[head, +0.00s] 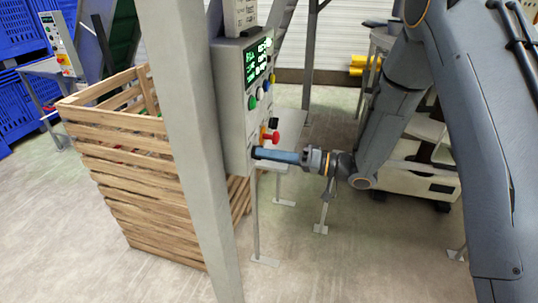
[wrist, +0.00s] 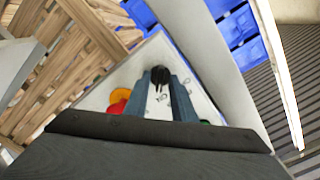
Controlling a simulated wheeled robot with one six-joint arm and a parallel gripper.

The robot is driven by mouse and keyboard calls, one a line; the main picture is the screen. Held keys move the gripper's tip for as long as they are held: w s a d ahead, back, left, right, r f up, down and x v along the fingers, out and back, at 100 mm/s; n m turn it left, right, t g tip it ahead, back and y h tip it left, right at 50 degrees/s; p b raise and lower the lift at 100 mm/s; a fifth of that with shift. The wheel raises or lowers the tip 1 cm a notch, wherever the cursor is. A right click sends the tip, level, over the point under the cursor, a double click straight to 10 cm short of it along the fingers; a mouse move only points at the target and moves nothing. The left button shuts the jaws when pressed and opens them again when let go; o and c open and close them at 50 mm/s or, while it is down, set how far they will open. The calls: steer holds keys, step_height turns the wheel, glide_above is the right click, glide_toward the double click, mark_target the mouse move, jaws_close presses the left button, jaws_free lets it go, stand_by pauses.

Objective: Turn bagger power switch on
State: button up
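The bagger control box (head: 231,100) is grey and upright, with a lit display, several coloured buttons and a red stop button (head: 270,137) on a yellow base. A black switch knob (wrist: 160,75) sits low on its white panel, seen in the wrist view. My gripper (head: 258,153) reaches the lower part of the box front, below the red stop button. In the wrist view the two blue-grey fingers of my gripper (wrist: 161,82) stand on both sides of the black knob and appear to touch it. The knob's exact setting is not readable.
A wooden slatted crate (head: 150,185) stands behind a grey post (head: 190,150) left of the box. Blue crates (head: 20,75) and another control box (head: 60,45) are at the far left. A light machine (head: 420,170) stands behind my arm. Bare floor lies in front.

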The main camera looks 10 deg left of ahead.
steer(key=shift+d, duration=0.1)
steer(key=d+b, duration=0.3)
steer(key=d, duration=0.4)
steer(key=shift+s+d, duration=0.3)
